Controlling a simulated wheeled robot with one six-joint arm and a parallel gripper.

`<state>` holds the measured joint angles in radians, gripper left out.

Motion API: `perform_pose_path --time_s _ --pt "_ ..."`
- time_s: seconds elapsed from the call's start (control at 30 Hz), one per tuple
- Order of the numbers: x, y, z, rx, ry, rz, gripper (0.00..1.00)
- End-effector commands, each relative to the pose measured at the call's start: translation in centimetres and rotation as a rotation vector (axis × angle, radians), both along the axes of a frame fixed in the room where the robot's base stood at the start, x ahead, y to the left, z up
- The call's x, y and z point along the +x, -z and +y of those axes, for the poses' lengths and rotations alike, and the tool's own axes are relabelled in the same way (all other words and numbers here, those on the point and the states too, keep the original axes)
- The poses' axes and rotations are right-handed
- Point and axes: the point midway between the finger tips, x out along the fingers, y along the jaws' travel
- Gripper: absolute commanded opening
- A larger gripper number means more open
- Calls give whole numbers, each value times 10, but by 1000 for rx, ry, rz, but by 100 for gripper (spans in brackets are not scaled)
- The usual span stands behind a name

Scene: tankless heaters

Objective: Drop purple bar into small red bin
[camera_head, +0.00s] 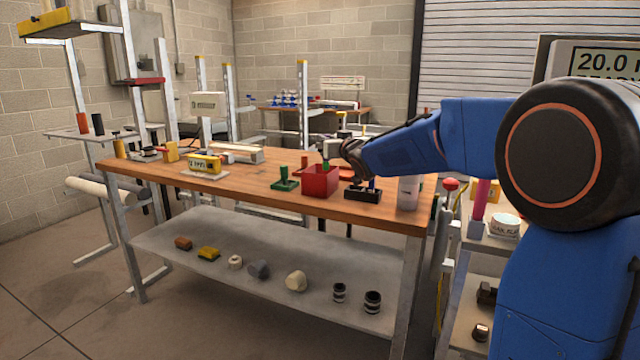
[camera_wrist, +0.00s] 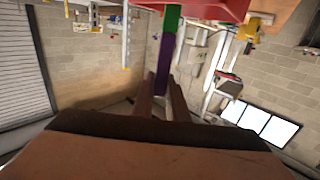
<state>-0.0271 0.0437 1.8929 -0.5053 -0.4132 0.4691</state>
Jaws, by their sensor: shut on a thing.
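My gripper (camera_wrist: 164,88) is shut on the purple bar (camera_wrist: 165,62), which sits between its two fingers in the wrist view. A green piece (camera_wrist: 171,18) shows at the bar's far end; I cannot tell whether it is joined to the bar. The small red bin (camera_wrist: 205,8) is partly cut off at the top of the wrist view. In the head view the red bin (camera_head: 320,182) stands on the wooden table, and my gripper (camera_head: 335,146) is above it. A green bit (camera_head: 325,163) shows at the bin's mouth. The bar's purple part is not clear there.
The wooden table (camera_head: 250,183) carries a green holder (camera_head: 285,184) left of the bin and a black block (camera_head: 362,195) right of it. A pale cylinder (camera_head: 408,192) stands near the right corner. A yellow meter (camera_head: 205,164) sits further left.

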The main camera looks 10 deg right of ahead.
Motion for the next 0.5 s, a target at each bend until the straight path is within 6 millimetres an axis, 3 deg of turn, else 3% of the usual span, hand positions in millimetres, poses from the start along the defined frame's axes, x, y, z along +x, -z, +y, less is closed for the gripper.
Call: perform_pose_path --time_s 0.23,0.5 --pt "0 28 0 1 1 3 0" --pt "0 42 0 1 1 1 0"
